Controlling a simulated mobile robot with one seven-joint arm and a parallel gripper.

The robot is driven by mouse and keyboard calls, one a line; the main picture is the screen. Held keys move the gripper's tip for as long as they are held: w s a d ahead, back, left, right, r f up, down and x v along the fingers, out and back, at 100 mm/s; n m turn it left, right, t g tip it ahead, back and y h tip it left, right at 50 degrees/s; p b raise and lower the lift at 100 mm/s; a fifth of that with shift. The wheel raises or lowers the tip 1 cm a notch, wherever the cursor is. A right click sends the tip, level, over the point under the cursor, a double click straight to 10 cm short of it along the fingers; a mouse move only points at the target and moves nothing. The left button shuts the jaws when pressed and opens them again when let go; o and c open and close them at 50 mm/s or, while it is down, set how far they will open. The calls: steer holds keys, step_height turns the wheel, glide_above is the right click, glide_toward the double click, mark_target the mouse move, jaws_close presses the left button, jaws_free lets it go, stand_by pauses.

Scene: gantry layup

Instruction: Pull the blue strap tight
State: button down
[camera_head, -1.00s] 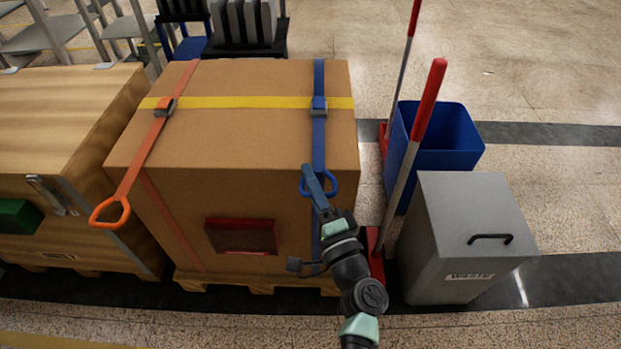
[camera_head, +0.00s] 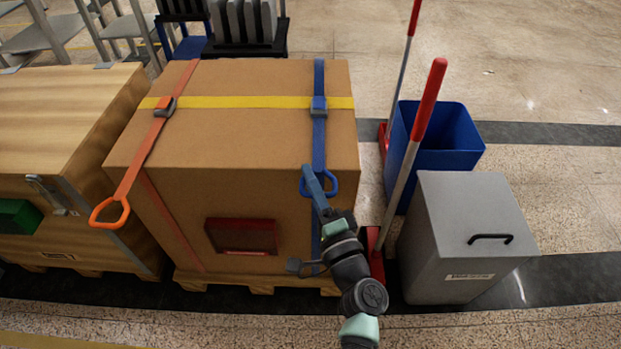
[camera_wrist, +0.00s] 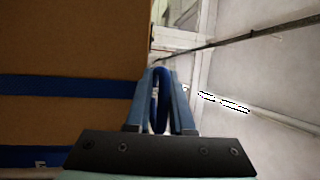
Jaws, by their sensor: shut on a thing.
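The blue strap (camera_head: 318,140) runs over the top of a large cardboard box (camera_head: 240,78) and down its front, through a buckle (camera_head: 318,106) on the top. Its free end has a blue loop handle (camera_head: 331,186) at the box's front upper edge. My gripper (camera_head: 311,178) is at this loop, with its fingers shut on it. In the wrist view the loop (camera_wrist: 160,100) stands between the two blue fingers (camera_wrist: 162,95), beside the box face. The strap also shows there as a blue band (camera_wrist: 65,86) across the box.
An orange strap (camera_head: 142,150) with its own loop lies on the box's left. A wooden crate (camera_head: 60,110) stands at left. A broom handle (camera_head: 415,135), a blue bin (camera_head: 445,140) and a grey waste bin (camera_head: 465,215) stand close at right.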

steer(key=shift+r, duration=0.5)
steer(key=s, duration=0.8)
steer(key=shift+f, duration=0.15)
steer(key=c, duration=0.9)
jaws_free()
steer(key=shift+s, duration=0.1)
steer(key=shift+f, duration=0.1)
